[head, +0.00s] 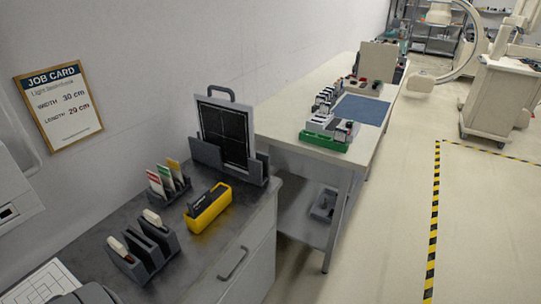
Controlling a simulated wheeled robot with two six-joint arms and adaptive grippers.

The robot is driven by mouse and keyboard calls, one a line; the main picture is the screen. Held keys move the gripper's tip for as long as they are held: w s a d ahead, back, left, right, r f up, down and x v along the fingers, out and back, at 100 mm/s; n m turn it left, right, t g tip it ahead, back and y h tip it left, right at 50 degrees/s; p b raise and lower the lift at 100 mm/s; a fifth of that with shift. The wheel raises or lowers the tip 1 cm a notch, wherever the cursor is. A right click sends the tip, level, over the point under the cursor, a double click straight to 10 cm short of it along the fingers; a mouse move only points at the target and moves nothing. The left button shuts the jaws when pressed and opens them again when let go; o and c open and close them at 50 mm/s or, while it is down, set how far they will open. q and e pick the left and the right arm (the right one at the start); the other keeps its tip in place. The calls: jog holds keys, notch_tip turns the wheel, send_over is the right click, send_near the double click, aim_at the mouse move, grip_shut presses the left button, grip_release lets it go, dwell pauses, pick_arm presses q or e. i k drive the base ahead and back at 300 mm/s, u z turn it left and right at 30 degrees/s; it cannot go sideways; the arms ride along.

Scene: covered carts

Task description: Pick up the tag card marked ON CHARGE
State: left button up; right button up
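Several tag cards stand in a dark slotted card holder (176,192) on the grey counter at the left. Neither of my grippers shows in this view.
A yellow-and-black device (208,208) lies right of the holder. A dark framed panel (223,130) stands behind it in a grey stand. A dark rack with white-topped items (155,240) is in front. A job card (58,103) hangs on the wall. Bare counter (205,258) lies at front right.

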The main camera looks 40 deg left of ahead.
aim_at(174, 167)
jog(key=z, duration=0.7)
jog(key=k, duration=0.45)
jog(key=u, duration=1.4)
